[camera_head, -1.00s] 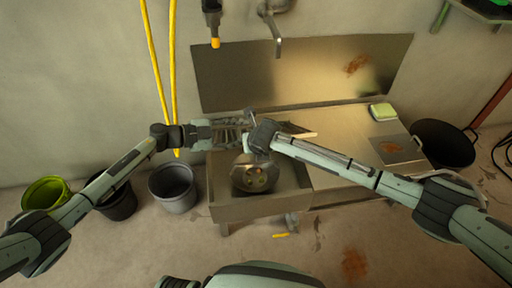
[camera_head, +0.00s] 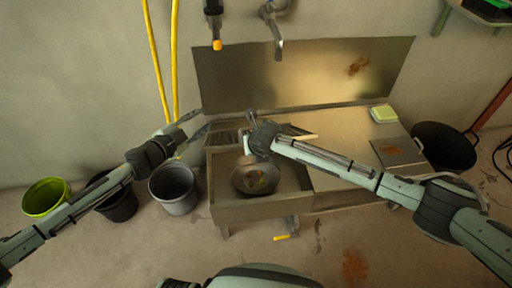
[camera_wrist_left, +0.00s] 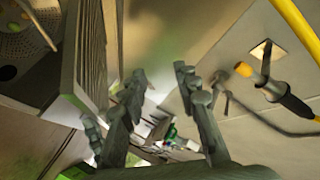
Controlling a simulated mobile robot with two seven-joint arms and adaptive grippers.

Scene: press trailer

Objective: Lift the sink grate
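The slatted grey sink grate (camera_head: 224,138) is at the back left of the metal sink (camera_head: 238,212). A slatted piece that looks like the grate (camera_wrist_left: 90,55) fills the upper left of the left wrist view. My left gripper (camera_head: 200,122) is open and empty, just left of the sink's back corner and apart from the grate. Its two spread fingers also show in the left wrist view (camera_wrist_left: 158,105). My right gripper (camera_head: 250,142) is over the sink, right of the grate; its fingers are too small and hidden to tell whether they are shut. The right arm hides part of the grate area.
A round metal vessel (camera_head: 256,177) is in the sink. A tap (camera_head: 275,30) and a yellow-tipped hose nozzle (camera_head: 216,35) hang above. Grey (camera_head: 174,188), dark (camera_head: 116,200) and green (camera_head: 45,197) buckets stand left. A sponge (camera_head: 383,113) lies on the counter (camera_head: 340,135).

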